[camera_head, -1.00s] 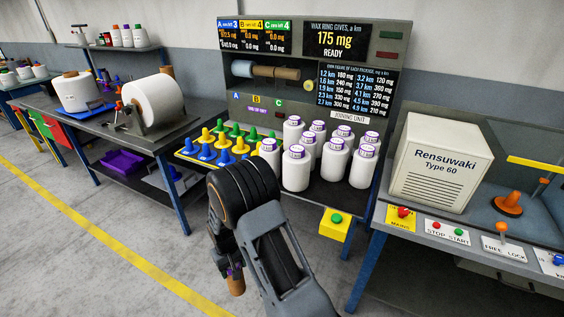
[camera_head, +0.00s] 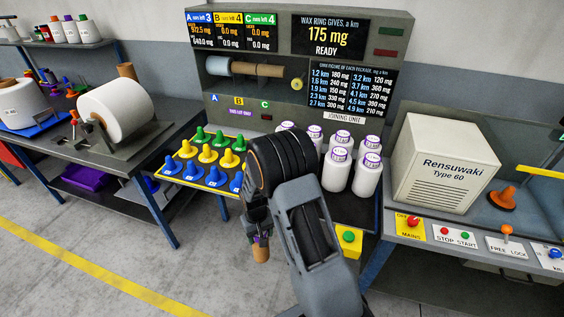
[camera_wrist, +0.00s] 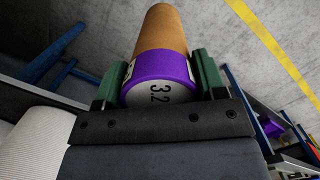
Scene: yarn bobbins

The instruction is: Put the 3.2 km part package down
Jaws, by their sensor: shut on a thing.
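The 3.2 part package (camera_wrist: 160,80) is a brown tube with a purple band and a white end marked "3.2". In the wrist view it lies between the green fingers of my gripper (camera_wrist: 158,85), which is shut on it. In the head view my gripper (camera_head: 259,238) points down in front of the joining unit's table, and the package's brown end (camera_head: 261,254) hangs below it over the floor. The package touches no surface that I can see. Its middle is partly hidden by the fingers.
A left bench holds a large white roll (camera_head: 115,110). A right bench carries the Rensuwaki box (camera_head: 445,165). Open floor (camera_head: 100,245) lies front left.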

